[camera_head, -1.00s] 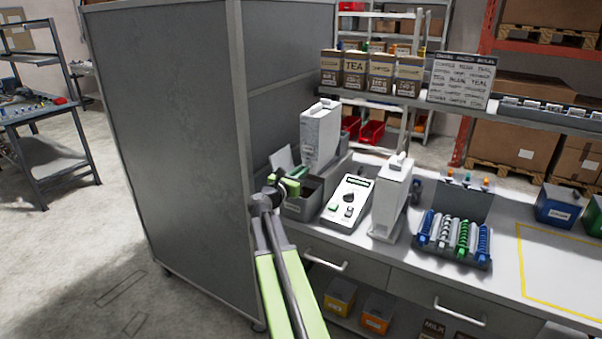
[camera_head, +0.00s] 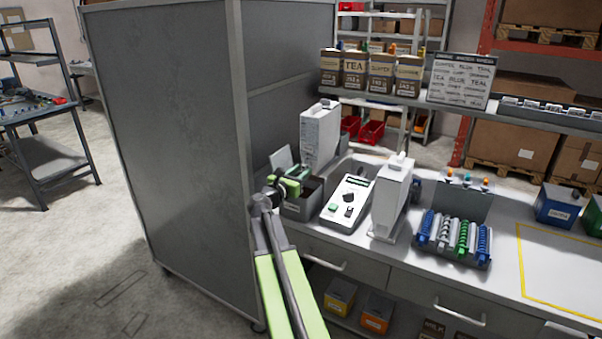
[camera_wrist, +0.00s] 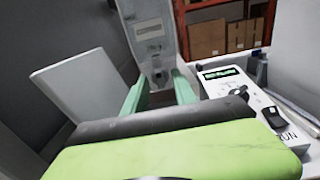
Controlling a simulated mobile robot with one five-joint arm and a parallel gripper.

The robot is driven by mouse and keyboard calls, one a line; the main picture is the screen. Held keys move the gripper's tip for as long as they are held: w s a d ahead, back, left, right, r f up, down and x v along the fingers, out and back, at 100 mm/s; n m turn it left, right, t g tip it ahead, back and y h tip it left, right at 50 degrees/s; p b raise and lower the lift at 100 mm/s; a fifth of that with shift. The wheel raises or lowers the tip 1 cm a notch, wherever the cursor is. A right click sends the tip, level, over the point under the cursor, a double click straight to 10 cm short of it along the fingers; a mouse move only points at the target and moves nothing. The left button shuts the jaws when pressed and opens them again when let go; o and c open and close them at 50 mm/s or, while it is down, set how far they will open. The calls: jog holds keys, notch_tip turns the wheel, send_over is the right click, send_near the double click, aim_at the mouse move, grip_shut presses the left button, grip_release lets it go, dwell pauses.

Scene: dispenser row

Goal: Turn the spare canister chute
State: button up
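A tall white canister (camera_head: 320,135) stands at the back left of the counter. It also shows in the wrist view (camera_wrist: 150,38), upright beyond my fingers. A second white canister (camera_head: 391,196) stands further right, past a white control box (camera_head: 347,203) with a dark knob. I cannot tell which one is the spare, and no chute is clearly visible. My gripper (camera_head: 290,183) is over the dark bin near the left canister. In the wrist view its green fingers (camera_wrist: 160,88) are apart, with nothing seen held between them. Whether they touch the canister is unclear.
A tall grey cabinet panel (camera_head: 190,150) stands close on the left. A grey bin (camera_head: 300,208) sits under my gripper. A rack of colored coils (camera_head: 455,240) is to the right. A shelf (camera_head: 480,112) with boxes hangs above. The yellow-outlined area (camera_head: 560,262) is clear.

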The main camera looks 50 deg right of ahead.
jog(key=v, duration=1.7)
jog(key=shift+a, duration=0.15)
